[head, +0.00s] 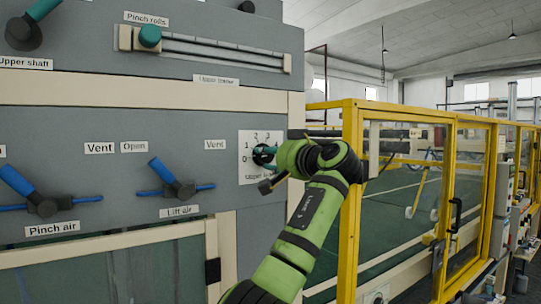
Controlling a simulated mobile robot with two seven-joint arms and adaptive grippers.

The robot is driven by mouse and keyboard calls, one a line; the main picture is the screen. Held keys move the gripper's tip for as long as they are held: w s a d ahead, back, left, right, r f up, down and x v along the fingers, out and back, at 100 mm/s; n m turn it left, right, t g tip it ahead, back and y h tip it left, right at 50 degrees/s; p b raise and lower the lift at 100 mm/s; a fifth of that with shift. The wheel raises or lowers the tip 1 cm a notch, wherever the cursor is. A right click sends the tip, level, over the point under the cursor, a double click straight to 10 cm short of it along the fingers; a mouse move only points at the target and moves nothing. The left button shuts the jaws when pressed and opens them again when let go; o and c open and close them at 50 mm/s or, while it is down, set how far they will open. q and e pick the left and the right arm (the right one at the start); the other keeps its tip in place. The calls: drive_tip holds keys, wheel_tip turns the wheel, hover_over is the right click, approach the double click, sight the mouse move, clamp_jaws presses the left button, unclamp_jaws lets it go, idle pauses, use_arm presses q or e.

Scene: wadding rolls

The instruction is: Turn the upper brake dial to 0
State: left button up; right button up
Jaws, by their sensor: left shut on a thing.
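The upper brake dial (263,155) is on a white plate with numbers 0 to 3, at the right end of the grey panel. Its dark hub and a bit of teal handle show; my gripper covers the rest. Its name label is partly covered too. My left gripper (274,159) reaches in from the lower right, its fingers around the dial handle and shut on it. The number the handle points at cannot be told. My right gripper is not in view.
Left of the dial are the blue-handled lift air valve (174,188) and pinch air valve (43,203). Above is the pinch rolls slider (149,37), with the teal upper shaft handle (43,9) at the top left. A yellow guard fence (349,200) stands close right of my arm.

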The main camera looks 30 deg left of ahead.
use_arm(q)
drive_tip(key=shift+r+n, duration=0.4)
drive_tip(key=shift+n, duration=0.4)
drive_tip(key=shift+s, duration=0.1)
drive_tip(key=o, duration=1.1)
drive_tip(key=shift+o, duration=0.2)
drive_tip(key=shift+f, duration=0.15)
drive_tip(key=shift+d, duration=0.1)
drive_tip(key=v, duration=1.1)
drive_tip(key=shift+d, duration=0.35)
drive_tip(key=shift+s, duration=0.1)
